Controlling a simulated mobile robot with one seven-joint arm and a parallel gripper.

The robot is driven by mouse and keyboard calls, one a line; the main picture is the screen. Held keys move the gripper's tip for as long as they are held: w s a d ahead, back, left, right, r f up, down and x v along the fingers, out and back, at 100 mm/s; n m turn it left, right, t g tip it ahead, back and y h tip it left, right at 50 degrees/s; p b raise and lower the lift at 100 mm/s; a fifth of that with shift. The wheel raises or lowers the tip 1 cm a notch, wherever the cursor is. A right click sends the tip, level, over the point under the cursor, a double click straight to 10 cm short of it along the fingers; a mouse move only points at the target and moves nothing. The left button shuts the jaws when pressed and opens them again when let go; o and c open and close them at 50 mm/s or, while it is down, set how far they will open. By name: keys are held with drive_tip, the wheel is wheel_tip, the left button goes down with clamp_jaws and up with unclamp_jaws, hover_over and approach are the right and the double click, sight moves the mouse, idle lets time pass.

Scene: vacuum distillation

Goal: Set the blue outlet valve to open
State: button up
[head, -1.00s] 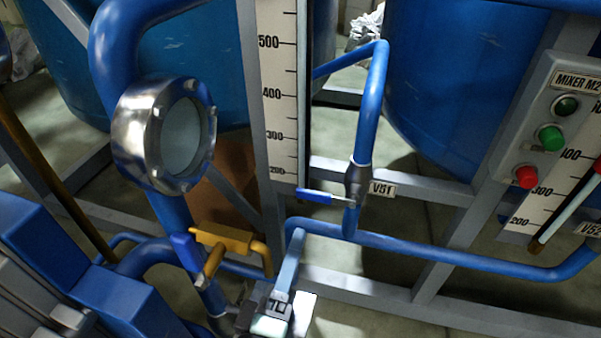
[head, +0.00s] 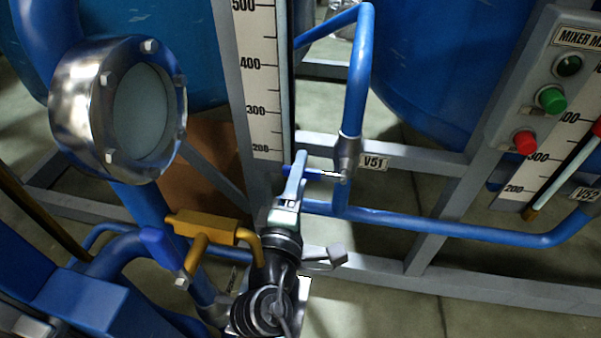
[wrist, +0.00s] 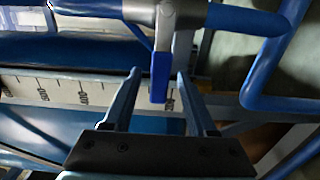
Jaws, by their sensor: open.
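The blue valve handle (head: 322,173) sits at the valve labelled V51 (head: 373,162) in the head view. It points left, crosswise to the upright blue pipe, on a metal valve body (head: 346,155). My gripper (head: 296,170) is at the handle's left end, and one finger overlaps it in the picture. In the wrist view my gripper (wrist: 158,80) is open, and the blue handle (wrist: 161,78) lies between its two fingers, with a visible gap on each side. The handle's metal stem runs up to the valve body (wrist: 178,14). I cannot tell the depth overlap exactly.
A blue pipe (head: 430,228) runs right from V51 along a grey frame (head: 380,292). A scale board (head: 262,95) stands left of the valve. A yellow-handled fitting (head: 205,228), a round sight glass (head: 140,110) and a button box (head: 545,85) flank it.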

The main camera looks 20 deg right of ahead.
drive_tip(key=shift+w+d, duration=0.3)
drive_tip(key=shift+w, duration=0.1)
clamp_jaws()
idle(1.3)
